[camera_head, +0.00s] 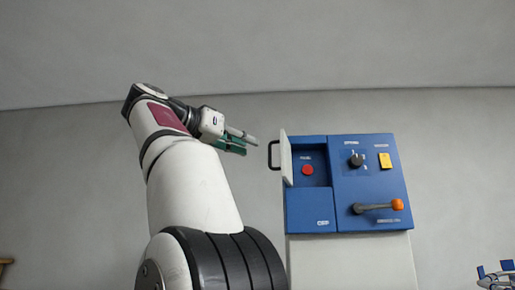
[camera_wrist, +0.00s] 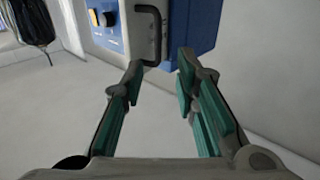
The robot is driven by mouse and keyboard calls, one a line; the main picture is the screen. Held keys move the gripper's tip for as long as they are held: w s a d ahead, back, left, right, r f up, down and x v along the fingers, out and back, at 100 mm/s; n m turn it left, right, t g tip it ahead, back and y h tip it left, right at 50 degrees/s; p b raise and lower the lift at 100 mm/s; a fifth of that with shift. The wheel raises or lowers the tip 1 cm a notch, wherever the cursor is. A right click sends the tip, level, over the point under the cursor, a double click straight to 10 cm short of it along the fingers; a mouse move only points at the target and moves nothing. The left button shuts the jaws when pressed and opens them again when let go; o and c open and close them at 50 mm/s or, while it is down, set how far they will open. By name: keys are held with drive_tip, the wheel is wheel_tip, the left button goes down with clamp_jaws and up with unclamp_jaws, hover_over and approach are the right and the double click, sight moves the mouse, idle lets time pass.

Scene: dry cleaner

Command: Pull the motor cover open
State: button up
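The blue control box (camera_head: 370,180) has a pale cover (camera_head: 286,160) on its left part, which I take to be the motor cover. The cover stands out from the box, seen nearly edge-on, with a recess and red button (camera_head: 307,170) visible beside it. A black handle (camera_head: 270,155) sticks out from the cover's left side. My gripper (camera_head: 252,145) is just left of the handle, apart from it in the head view. In the wrist view my gripper (camera_wrist: 161,66) has its fingers spread, with nothing held; the handle (camera_wrist: 158,30) is ahead, beyond the fingertips.
The box also carries a black dial (camera_head: 355,160), a yellow label or switch (camera_head: 385,160) and a lever with an orange knob (camera_head: 397,205). It stands on a white base (camera_head: 350,262). Dark hanging items (camera_wrist: 35,20) show at the wrist view's upper left. Floor nearby looks clear.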

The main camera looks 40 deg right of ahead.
drive_tip(key=a, duration=0.3)
drive_tip(key=shift+a, duration=0.3)
idle(0.3)
wheel_tip(320, 180, down, 22)
drive_tip(key=w+n+t+y, duration=0.2)
drive_tip(key=n+t+y, duration=0.6)
drive_tip(key=n, duration=0.5)
drive_tip(key=s+a+f+n+y, duration=0.1)
drive_tip(key=s+a+f+y, duration=0.2)
drive_tip(key=f, duration=0.8)
drive_tip(key=s+a+f+n+g+y, duration=0.1)
drive_tip(key=s+a+f+n+y, duration=0.1)
drive_tip(key=s+a+f, duration=0.6)
drive_tip(key=s+a+f+n+g+y, duration=0.1)
drive_tip(key=s+a+f+y, duration=0.4)
drive_tip(key=f, duration=0.8)
drive_tip(key=shift+s+a+f+n, duration=0.4)
drive_tip(key=shift+s+a+n, duration=0.15)
drive_tip(key=shift+s, duration=0.25)
